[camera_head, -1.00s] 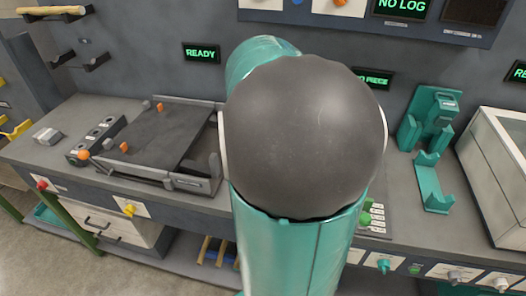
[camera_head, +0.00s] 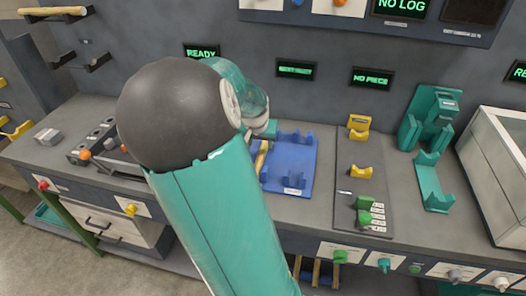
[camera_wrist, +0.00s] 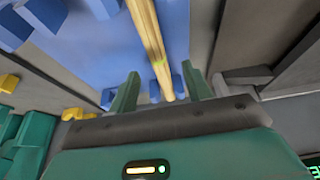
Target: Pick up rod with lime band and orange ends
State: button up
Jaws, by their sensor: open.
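In the head view, part of the rod (camera_head: 262,158) shows beside my arm at the left of the blue fixture (camera_head: 288,165). My arm hides the rest of the rod and the fingers there.
Yellow V-blocks (camera_head: 361,172) and green blocks (camera_head: 366,217) stand on a grey plate to the right. A teal holder (camera_head: 432,185) and a pale box (camera_head: 497,150) stand farther right. Displays (camera_head: 371,78) hang behind the bench. Rods sit on a wall rack (camera_head: 55,13) at upper left.

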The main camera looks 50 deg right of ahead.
aim_at(263, 149)
jog(key=x, duration=0.5)
jog(key=shift+s, duration=0.15)
jog(key=shift+c, duration=0.2)
grip_shut()
